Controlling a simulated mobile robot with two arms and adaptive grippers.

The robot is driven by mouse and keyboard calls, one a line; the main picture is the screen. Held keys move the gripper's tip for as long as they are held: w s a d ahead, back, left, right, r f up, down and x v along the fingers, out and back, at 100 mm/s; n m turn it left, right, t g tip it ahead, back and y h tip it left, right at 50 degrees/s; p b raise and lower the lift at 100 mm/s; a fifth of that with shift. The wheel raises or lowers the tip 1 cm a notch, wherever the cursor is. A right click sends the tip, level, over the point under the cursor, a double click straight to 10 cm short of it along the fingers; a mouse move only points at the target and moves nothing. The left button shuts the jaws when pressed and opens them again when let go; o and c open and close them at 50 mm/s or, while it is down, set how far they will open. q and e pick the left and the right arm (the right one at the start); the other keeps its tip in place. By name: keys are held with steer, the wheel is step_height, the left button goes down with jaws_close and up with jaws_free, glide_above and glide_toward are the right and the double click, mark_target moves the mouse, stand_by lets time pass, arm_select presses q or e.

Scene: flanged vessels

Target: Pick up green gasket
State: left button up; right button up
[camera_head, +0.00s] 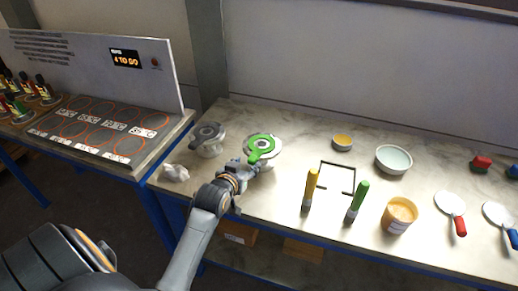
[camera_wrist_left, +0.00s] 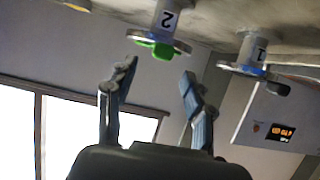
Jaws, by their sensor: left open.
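The green gasket (camera_head: 261,147), a ring with a tab, lies on top of the pale flanged vessel (camera_head: 276,144). In the left wrist view, which is upside down, the gasket (camera_wrist_left: 163,51) shows as a green edge and tab at the flange of the vessel marked 2 (camera_wrist_left: 166,20). My left gripper (camera_head: 246,166) is beside the vessel, near the gasket's tab. Its fingers (camera_wrist_left: 158,70) are open and empty, with the green tab beyond the gap between them. Part of the vessel is hidden behind the gripper. My right gripper is not in view.
A second vessel (camera_head: 208,142) with a grey top stands just left, marked 1 in the wrist view (camera_wrist_left: 252,48). A crumpled white cloth (camera_head: 175,172) lies near the table edge. Yellow (camera_head: 311,188) and green (camera_head: 357,200) markers, bowls and a tub (camera_head: 398,215) stand right.

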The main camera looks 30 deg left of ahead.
mark_target(253, 157)
arm_select(q)
steer(key=shift+w+a+f, duration=0.1)
steer(key=shift+w+f, duration=0.1)
steer(key=shift+w, duration=0.3)
steer(key=shift+w+a+p, duration=0.2)
steer(key=shift+w+p, duration=0.25)
steer(key=shift+w, duration=0.05)
steer(key=p+x, duration=0.1)
steer(key=x, duration=0.3)
steer(key=shift+f, duration=0.1)
jaws_close()
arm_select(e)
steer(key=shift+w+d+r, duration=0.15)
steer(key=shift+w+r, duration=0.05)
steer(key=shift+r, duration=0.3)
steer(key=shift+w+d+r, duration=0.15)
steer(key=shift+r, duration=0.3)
